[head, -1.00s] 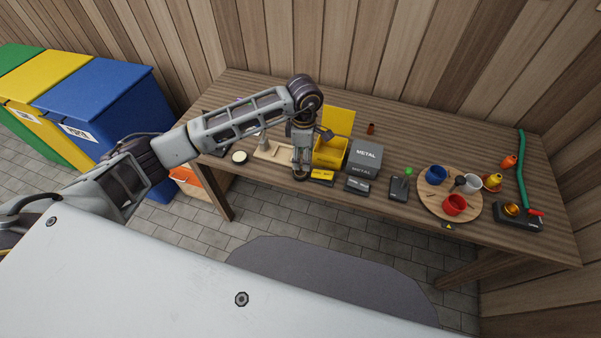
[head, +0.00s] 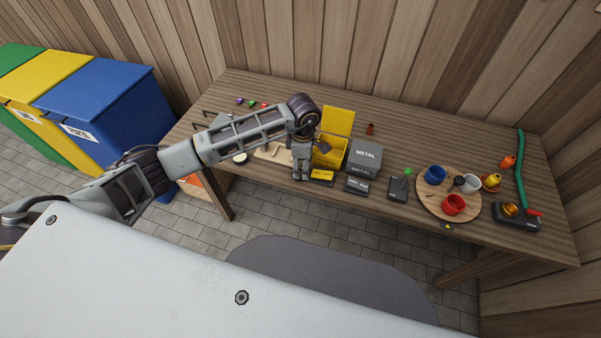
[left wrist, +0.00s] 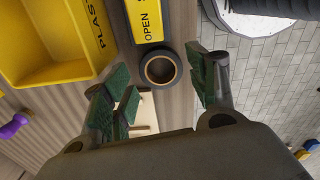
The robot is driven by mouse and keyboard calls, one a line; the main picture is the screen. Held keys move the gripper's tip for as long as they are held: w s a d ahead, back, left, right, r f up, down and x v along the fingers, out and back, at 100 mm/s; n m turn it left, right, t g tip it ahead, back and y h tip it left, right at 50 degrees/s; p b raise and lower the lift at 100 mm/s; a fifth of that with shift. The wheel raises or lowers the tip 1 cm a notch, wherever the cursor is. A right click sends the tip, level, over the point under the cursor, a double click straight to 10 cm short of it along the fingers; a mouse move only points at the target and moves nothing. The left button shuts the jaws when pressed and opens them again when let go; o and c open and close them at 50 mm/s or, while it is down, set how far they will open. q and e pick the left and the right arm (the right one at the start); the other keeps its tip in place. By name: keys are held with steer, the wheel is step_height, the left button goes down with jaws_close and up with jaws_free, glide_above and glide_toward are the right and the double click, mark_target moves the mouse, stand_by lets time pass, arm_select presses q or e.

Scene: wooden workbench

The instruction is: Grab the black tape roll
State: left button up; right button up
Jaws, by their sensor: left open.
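The black tape roll (left wrist: 143,70) lies on the bench near its front edge, beside a yellow plate marked OPEN (left wrist: 146,22). It shows as a dark ring with a tan core in the left wrist view. In the head view my left gripper (head: 300,177) points down at the bench's front edge and hides the roll. My right gripper is not in view.
A yellow open bin (head: 329,152) stands just behind and right of the gripper, with a grey METAL box (head: 366,154) beside it. A wooden tray (head: 434,203) with cups is farther right. The bench edge is close, with floor (left wrist: 262,70) beyond.

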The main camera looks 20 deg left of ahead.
arm_select(q)
step_height(320, 180, down, 3)
steer(key=shift+r, duration=0.15)
steer(key=shift+f, duration=0.3)
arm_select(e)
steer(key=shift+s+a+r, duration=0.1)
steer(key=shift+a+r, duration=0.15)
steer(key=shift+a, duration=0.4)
arm_select(q)
steer(key=c, duration=0.8)
steer(key=shift+o, duration=0.2)
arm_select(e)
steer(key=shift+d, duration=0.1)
arm_select(q)
steer(key=shift+w, duration=0.1)
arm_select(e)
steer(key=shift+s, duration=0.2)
